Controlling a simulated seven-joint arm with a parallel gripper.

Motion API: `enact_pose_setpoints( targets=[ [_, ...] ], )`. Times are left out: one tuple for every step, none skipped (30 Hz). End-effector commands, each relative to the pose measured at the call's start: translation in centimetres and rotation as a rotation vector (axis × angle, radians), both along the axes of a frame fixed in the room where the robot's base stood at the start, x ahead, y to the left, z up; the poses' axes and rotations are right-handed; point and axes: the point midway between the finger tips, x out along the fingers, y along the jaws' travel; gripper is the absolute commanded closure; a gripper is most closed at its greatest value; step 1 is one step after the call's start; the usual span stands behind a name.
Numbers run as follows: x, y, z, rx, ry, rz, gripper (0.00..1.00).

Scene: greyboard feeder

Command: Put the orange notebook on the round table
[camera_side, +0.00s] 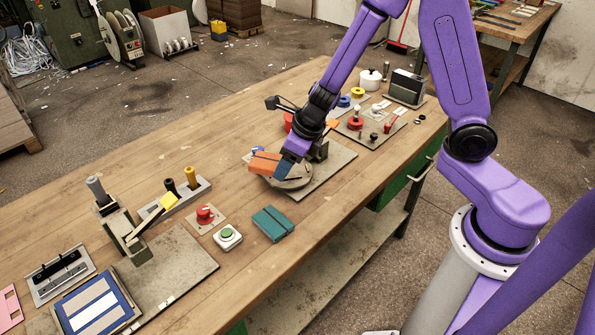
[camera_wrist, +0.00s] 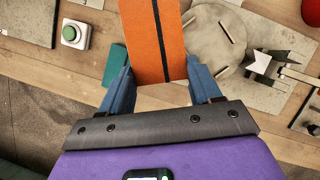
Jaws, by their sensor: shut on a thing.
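The orange notebook (camera_side: 265,163) has a dark strap and is held between the blue fingers of my gripper (camera_side: 290,167). In the wrist view the notebook (camera_wrist: 155,40) sits between both fingertips of my gripper (camera_wrist: 157,82). The round table (camera_side: 292,181) is a grey disc on a metal plate. In the side view the notebook overlaps the left part of the disc; I cannot tell whether it touches. In the wrist view the round table (camera_wrist: 208,62) shows light slots and lies right of the notebook, partly hidden by it and the right finger.
A teal notebook (camera_side: 273,223) lies on the bench nearby. A green button (camera_side: 228,237) and a red knob (camera_side: 205,214) stand to its left. A lever press (camera_side: 132,232) is at the left. Several small fixtures (camera_side: 370,125) stand behind the round table.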

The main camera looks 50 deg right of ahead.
Motion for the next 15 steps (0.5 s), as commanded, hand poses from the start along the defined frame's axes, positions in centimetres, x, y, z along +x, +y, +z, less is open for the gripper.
enact_pose_setpoints(
  targets=[
    [1.2,-1.3,-0.7,-0.004,0.004,0.056,0.68],
    [1.7,-2.0,-1.0,-0.005,0.004,0.099,0.68],
    [2.3,-2.9,-1.4,-0.006,0.005,0.155,0.68],
    [2.7,-3.6,-1.7,-0.007,0.007,0.196,0.68],
    [3.0,-4.3,-2.1,-0.007,0.008,0.233,0.68],
    [3.4,-5.2,-2.4,-0.007,0.010,0.282,0.68],
    [3.6,-5.8,-2.7,-0.007,0.012,0.316,0.68],
    [3.7,-6.4,-3.0,-0.007,0.014,0.348,0.68],
    [3.8,-7.1,-3.3,-0.005,0.017,0.385,0.68],
    [3.9,-7.6,-3.4,-0.004,0.017,0.409,0.68],
    [3.9,-8.0,-3.6,-0.003,0.020,0.431,0.68],
    [3.9,-8.6,-3.8,-0.002,0.021,0.455,0.68],
    [3.9,-8.9,-3.9,-0.001,0.021,0.471,0.68],
    [3.9,-9.1,-4.0,-0.001,0.022,0.482,0.68],
    [3.9,-9.4,-4.2,0.000,0.023,0.496,0.68]
  ],
)
